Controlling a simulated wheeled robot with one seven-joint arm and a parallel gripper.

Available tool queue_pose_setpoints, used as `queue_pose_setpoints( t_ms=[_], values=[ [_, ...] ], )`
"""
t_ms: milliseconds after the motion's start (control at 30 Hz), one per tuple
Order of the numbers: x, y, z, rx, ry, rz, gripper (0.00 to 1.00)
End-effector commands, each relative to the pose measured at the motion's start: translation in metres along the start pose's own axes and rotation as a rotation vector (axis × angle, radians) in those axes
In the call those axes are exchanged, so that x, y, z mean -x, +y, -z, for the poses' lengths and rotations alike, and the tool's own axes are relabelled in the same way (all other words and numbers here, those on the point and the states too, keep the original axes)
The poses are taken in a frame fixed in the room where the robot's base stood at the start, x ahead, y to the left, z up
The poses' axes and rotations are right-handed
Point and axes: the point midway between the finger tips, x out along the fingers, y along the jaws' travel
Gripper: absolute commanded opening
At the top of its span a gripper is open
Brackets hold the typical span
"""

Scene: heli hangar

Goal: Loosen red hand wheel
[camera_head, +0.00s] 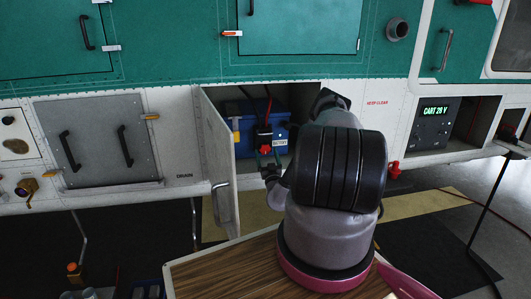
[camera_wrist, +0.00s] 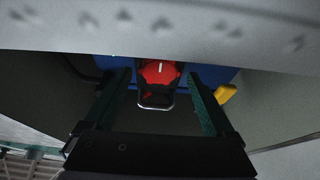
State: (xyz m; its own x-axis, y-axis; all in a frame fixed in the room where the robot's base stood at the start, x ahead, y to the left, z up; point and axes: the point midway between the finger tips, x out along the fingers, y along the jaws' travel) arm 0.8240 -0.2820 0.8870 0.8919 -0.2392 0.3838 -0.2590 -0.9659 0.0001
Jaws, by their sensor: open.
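The red hand wheel (camera_wrist: 160,72) shows in the wrist view between the tips of my gripper's dark green fingers, with a gap on each side. It carries a short white mark. In the head view the red hand wheel (camera_head: 265,150) sits low on the front of a blue battery (camera_head: 248,134) inside an open bay. My gripper (camera_wrist: 158,82) is open and holds nothing. In the head view my gripper (camera_head: 268,160) is at the bay opening, just below the wheel, and my arm hides part of the bay's right side.
The bay door (camera_head: 218,165) hangs open to the left of my gripper. A grey edge crosses the top of the wrist view. A yellow part (camera_wrist: 226,93) lies right of the fingers. A wood-topped surface (camera_head: 225,270) is below my arm.

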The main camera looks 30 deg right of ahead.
Motion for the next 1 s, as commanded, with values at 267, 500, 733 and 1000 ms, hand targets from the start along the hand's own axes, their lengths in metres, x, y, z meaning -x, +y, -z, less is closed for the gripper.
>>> queue_pose_setpoints(
  t_ms=[267, 500, 733, 1000],
  values=[
    [-0.018, 0.001, 0.000, 0.000, 0.000, 0.000, 0.89],
    [-0.018, 0.001, 0.000, 0.000, -0.001, -0.001, 0.81],
    [-0.018, 0.000, 0.000, 0.000, -0.001, 0.000, 0.04],
    [-0.018, 0.001, 0.000, 0.031, -0.001, 0.013, 0.04]
  ],
)
